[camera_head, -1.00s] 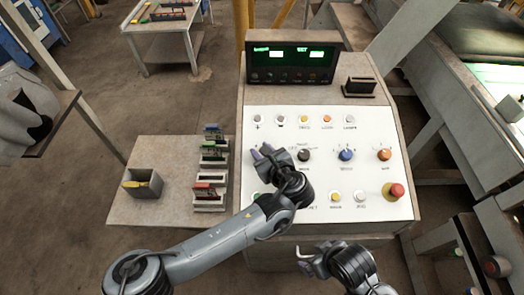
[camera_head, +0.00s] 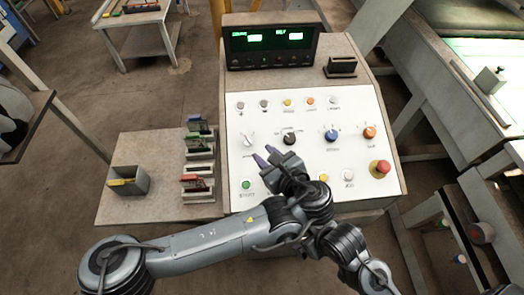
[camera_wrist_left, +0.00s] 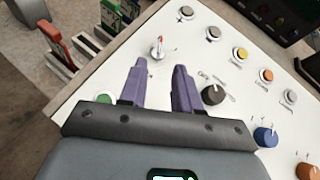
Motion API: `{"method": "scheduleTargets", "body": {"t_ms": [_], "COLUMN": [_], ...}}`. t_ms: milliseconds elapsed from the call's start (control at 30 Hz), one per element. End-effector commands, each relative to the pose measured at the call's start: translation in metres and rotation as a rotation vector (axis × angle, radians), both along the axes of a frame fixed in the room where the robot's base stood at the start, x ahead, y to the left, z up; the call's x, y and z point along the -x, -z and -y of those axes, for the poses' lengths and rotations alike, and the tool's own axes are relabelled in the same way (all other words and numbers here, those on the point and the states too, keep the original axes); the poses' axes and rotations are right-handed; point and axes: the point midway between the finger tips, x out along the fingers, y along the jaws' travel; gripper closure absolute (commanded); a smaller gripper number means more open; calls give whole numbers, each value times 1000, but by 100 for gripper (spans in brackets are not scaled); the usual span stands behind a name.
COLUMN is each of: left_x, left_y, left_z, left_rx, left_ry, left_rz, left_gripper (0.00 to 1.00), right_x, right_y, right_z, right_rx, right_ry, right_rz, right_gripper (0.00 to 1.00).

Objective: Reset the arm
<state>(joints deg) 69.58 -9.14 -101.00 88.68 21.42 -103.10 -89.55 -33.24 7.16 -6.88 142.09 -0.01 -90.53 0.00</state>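My left gripper (camera_head: 266,154) hangs over the white control panel (camera_head: 262,120), its purple fingers pointing up and left in the head view. In the left wrist view its two fingers (camera_wrist_left: 158,72) stand apart with nothing between them. A black knob (camera_head: 290,138) is to the right of the fingers. My right arm is low in the head view, partly behind the left arm, and its fingers cannot be made out.
The panel also holds a blue knob (camera_head: 331,135), an orange knob (camera_head: 369,132), a red button (camera_head: 380,168) and a green button (camera_head: 246,184). A display (camera_head: 272,46) stands behind. A side table at left holds a grey box (camera_head: 128,180) and a card rack (camera_head: 198,168).

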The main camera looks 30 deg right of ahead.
Motion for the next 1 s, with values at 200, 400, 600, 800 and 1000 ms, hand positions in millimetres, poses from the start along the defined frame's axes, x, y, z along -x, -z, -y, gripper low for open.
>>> {"method": "scheduleTargets", "body": {"t_ms": [200, 400, 600, 800, 1000], "left_x": [1, 1, 16, 55, 80], "left_y": [0, 0, 10, 27, 39], "left_z": [0, 0, 5, 10, -12], "left_rx": [0, 1, 102, 437, 895], "left_ry": [1, 1, -10, -101, -357], "left_rz": [0, -1, -76, -302, -560], "left_gripper": [68, 68, 68, 68, 68], "right_x": [0, 0, 0, 0, 0], "right_y": [0, 0, 0, 0, 0], "right_z": [0, 0, -1, -2, -2], "right_rx": [1, 0, -4, -8, -8], "right_ry": [-1, 0, 3, 6, 6], "right_rz": [0, 0, 0, 0, 0], "right_gripper": [0, 0, 0, 0, 0]}}
